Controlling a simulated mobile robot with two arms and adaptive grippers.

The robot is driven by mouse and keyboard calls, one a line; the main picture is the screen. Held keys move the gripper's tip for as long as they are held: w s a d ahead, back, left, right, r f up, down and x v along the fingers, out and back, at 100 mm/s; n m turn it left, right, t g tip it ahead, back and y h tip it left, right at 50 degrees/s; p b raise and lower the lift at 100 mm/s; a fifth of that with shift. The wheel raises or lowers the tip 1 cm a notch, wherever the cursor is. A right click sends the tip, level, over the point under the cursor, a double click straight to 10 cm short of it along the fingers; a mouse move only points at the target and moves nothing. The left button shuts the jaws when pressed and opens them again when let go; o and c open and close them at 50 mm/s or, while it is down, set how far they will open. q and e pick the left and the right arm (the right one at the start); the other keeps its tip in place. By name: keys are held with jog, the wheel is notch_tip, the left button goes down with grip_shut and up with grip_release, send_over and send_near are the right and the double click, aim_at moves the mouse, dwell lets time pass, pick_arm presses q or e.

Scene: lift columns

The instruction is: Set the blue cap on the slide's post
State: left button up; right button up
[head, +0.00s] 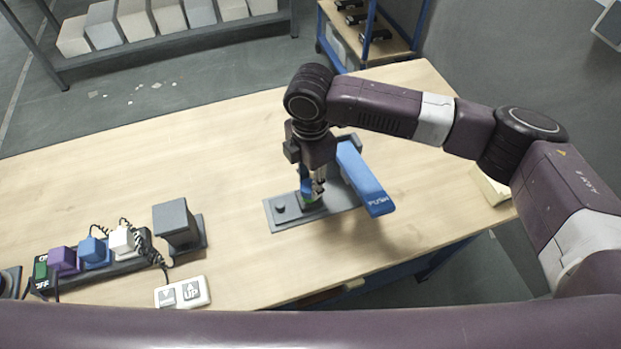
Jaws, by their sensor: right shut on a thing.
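My right gripper (318,188) points down over the slide (288,224), a grey base plate on the table. It is shut on a small blue thing, which looks like the blue cap (305,187), mostly hidden by the fingers. A bit of green (309,201) shows just below the fingertips, on the plate. I cannot tell whether the cap touches anything beneath it. The post is not clearly visible; the gripper covers that part of the slide. A blue panel marked PUSH (363,180) slants along the right of the slide. My left gripper is not in view.
A dark strip with purple, blue and white plugs (122,241) lies at the left, beside a grey block (176,224). An UP/down switch box (182,292) sits at the table's (120,170) front edge. The table's left and back are mostly clear.

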jog(key=shift+f, duration=0.3)
dwell(0.7)
jog(key=shift+f+p, duration=0.3)
jog(key=shift+p, duration=0.5)
dwell(0.6)
jog(key=o, duration=1.4)
jog(key=shift+o, duration=0.2)
notch_tip(320, 180, up, 7)
jog(key=p, duration=0.7)
